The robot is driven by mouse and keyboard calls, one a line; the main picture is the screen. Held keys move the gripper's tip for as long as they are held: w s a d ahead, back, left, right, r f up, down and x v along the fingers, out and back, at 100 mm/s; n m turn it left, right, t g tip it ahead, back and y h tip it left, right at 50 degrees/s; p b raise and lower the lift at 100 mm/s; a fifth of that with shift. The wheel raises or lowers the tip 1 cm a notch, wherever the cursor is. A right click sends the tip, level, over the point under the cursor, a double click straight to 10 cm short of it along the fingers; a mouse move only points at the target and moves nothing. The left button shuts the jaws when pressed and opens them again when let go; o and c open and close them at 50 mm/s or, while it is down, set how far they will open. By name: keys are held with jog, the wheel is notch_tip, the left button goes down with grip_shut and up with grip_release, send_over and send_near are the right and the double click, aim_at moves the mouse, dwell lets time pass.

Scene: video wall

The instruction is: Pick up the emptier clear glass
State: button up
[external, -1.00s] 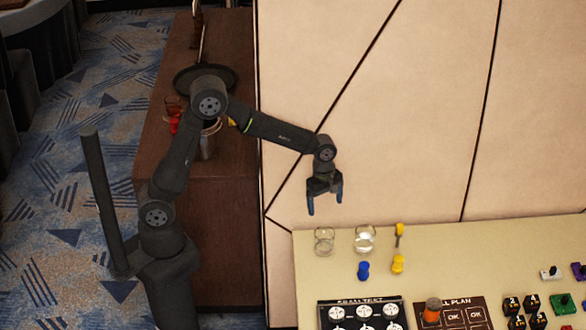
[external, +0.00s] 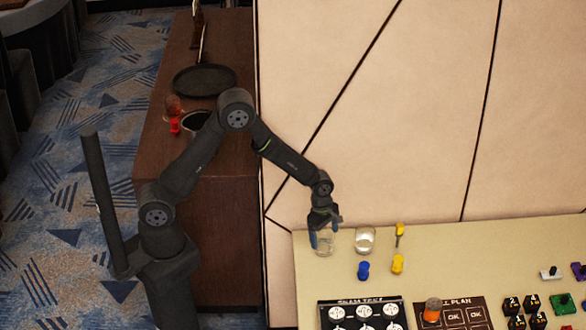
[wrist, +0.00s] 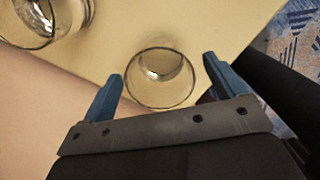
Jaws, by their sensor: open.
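The left clear glass (external: 325,243) stands on the table's left end and looks empty in the external view. In the wrist view this glass (wrist: 160,80) lies between the spread blue fingers. My gripper (external: 325,232) is open, pointing down at this glass and partly covering it; in the wrist view both fingers (wrist: 162,78) show, with space on each side of the glass. The other clear glass (external: 364,240) stands to its right and seems to hold some clear liquid. It also shows cut off at the top left of the wrist view (wrist: 35,18).
A blue piece (external: 363,270) and a yellow piece (external: 398,264) stand in front of the glasses. A yellow-handled tool (external: 400,232) lies behind the yellow piece. A black panel with white circles (external: 362,315) lies at the front. The wall (external: 400,120) rises close behind.

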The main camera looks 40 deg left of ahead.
notch_tip(320, 180, down, 2)
jog(key=shift+d+f, duration=0.1)
jog(key=shift+d, duration=0.05)
jog(key=c, duration=1.3)
jog(key=shift+r, duration=0.25)
